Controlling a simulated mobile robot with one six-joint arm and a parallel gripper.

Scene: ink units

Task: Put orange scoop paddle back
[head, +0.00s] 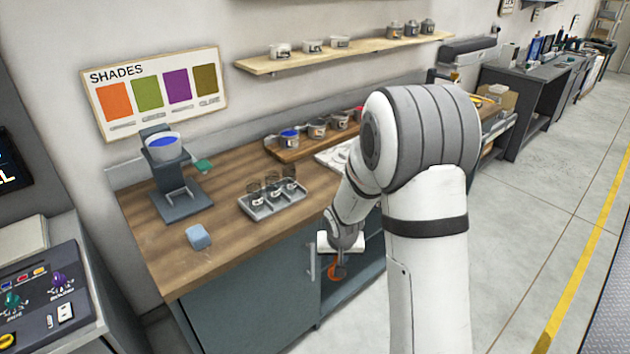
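My gripper (340,252) is in front of the open lower part of the workbench, below the worktop's front edge, pointing down. A small orange thing, which looks like the orange scoop paddle (335,272), shows right below the gripper against the dark opening. It overlaps the fingertips in the picture. The fingers are too small and dark to tell whether they are closed on it or only near it. My own arm hides part of the worktop's right side and the shelf opening.
The wooden worktop (225,250) bears a grey tray of dark cups (273,207), a stand with a blue-filled bowl (164,147), a blue block (199,237) and a wooden board with several paint pots (288,152). A cabinet handle (311,262) is close left of the gripper. Floor at right is clear.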

